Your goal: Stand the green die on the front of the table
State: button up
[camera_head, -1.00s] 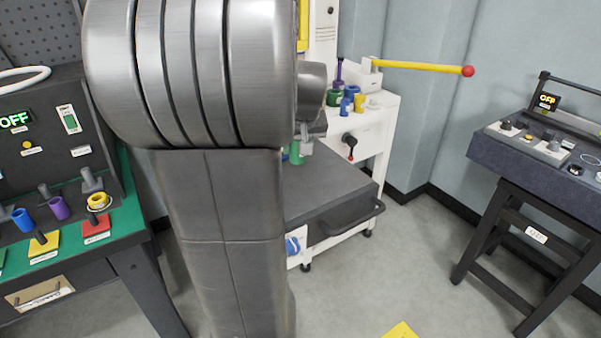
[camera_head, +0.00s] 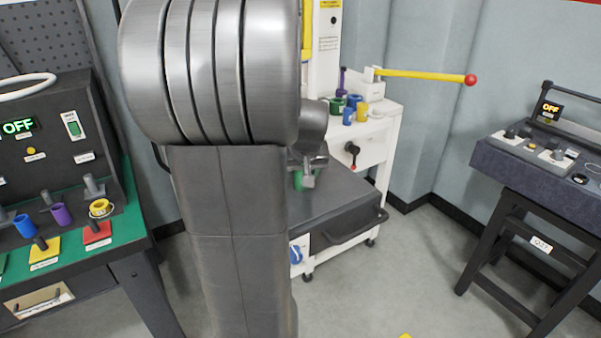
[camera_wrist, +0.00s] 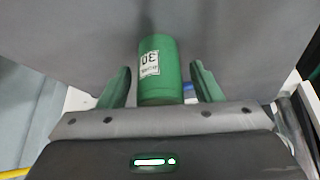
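The green die (camera_wrist: 160,68), a cylinder with a white label reading 30, is between the fingers of my gripper (camera_wrist: 161,85) in the wrist view. A gap shows between each finger and the die, so the gripper is open around it. In the head view a small part of the die (camera_head: 298,181) shows beside my gripper (camera_head: 308,178), over the dark table (camera_head: 338,205). The die looks upright there; its base contact is hard to tell. My arm hides the table's left part.
A white shelf (camera_head: 381,122) behind holds several coloured dies. A yellow lever (camera_head: 425,74) with a red ball sticks out right. A green-topped bench (camera_head: 128,222) stands left, a dark console (camera_head: 530,172) right. A black handle (camera_head: 355,226) runs along the table's front.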

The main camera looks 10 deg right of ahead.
jog(key=shift+r, duration=0.1)
jog(key=shift+r, duration=0.25)
jog(key=p+v, duration=0.1)
jog(key=v, duration=1)
jog(key=shift+s+r, duration=0.25)
